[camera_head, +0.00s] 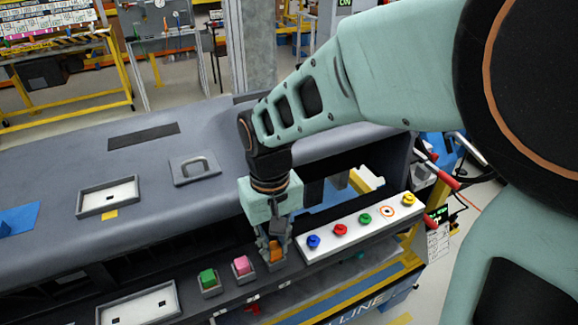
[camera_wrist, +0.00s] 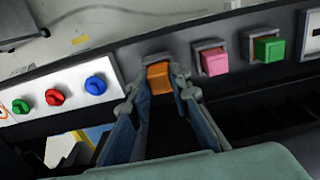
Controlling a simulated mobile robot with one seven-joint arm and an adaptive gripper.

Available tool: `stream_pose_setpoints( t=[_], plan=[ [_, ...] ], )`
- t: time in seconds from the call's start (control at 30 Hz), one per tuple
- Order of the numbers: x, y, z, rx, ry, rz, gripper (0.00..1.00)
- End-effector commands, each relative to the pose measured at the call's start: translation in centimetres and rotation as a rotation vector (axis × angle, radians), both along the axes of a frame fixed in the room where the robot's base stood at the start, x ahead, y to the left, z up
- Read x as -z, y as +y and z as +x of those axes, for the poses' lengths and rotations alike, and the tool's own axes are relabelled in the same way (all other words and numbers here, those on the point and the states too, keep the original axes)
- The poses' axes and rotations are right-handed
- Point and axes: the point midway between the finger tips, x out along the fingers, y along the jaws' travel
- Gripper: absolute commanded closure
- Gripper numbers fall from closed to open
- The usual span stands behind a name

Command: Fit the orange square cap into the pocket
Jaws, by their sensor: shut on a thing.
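The orange square cap (camera_head: 275,250) is between the two fingers of my gripper (camera_head: 273,252) at the front ledge of the dashboard. In the wrist view the orange cap (camera_wrist: 160,78) shows between the fingertips of my gripper (camera_wrist: 160,84), which is shut on it. A dark grey square pocket (camera_wrist: 157,57) shows at the far edge of the cap, in line with it. The cap hides most of the pocket, and I cannot tell how deep the cap sits or whether it is fully in.
A pink cap (camera_head: 241,265) and a green cap (camera_head: 208,277) sit in like pockets to the left. A white panel (camera_head: 325,242) with blue, red, green and yellow knobs is close on the right. The dashboard (camera_head: 60,245) rises behind; a white-floored tray (camera_head: 140,306) is at front left.

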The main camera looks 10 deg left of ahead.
Motion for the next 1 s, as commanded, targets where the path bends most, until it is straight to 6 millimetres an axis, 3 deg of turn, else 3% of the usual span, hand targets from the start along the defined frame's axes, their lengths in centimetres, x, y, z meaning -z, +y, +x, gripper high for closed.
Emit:
stream_pose_setpoints(
  t=[0.27, 0.3, 0.47, 0.77, 1.0],
  plan=[
    [0.8, 0.0, 0.0, 0.0, 0.0, 0.0, 0.95],
    [0.7, 0.0, 0.0, 0.0, 0.0, 0.0, 0.79],
    [0.7, 0.0, 0.0, 0.0, 0.0, 0.0, 0.62],
    [0.5, 0.0, 0.0, 0.0, -0.001, 0.001, 0.62],
    [-2.8, 0.1, 0.2, 0.001, -0.006, 0.004, 0.62]
  ],
)
